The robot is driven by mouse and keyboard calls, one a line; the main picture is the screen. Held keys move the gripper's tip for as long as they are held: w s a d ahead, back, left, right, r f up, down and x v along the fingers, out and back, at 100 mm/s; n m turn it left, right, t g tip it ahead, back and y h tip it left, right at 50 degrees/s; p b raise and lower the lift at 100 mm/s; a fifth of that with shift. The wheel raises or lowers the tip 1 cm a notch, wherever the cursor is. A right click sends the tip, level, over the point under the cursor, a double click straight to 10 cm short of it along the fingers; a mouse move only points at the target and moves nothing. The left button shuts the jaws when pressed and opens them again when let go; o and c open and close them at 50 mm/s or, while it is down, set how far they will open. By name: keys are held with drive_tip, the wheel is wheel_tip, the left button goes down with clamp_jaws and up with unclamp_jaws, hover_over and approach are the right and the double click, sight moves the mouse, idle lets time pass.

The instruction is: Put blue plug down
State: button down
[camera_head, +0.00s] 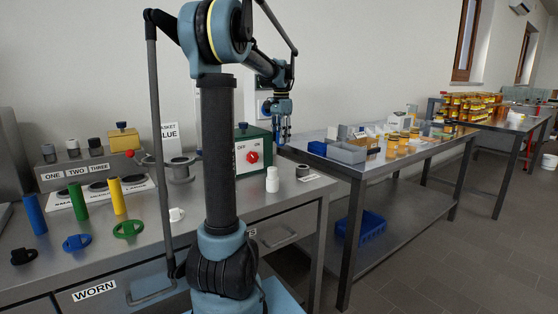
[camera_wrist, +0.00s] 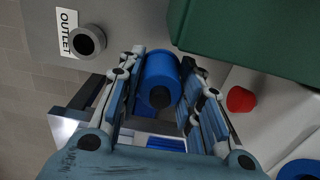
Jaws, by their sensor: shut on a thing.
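My gripper (camera_head: 283,138) hangs at the end of my arm, to the right of the green switch box and above the right end of the near bench. It is shut on the blue plug (camera_wrist: 160,72), a blue cylinder with a dark round end, which lies between the two fingers in the wrist view. In the head view the plug is too small and too covered by the fingers to make out clearly. In the wrist view the held plug is beside the green box and apart from the dark outlet fitting (camera_wrist: 88,41).
The green box (camera_head: 252,148) has a red knob (camera_head: 252,157). A white bottle (camera_head: 272,180) and the outlet fitting (camera_head: 303,171) stand near the bench's right end. Coloured cylinders, including a blue one (camera_head: 35,214), stand at left. A blue crate (camera_head: 372,228) is under the second table.

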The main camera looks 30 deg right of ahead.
drive_tip(key=shift+f, duration=4.75)
drive_tip(key=c, duration=1.1)
unclamp_jaws()
wheel_tip(320, 180, up, 12)
drive_tip(key=shift+r, duration=0.1)
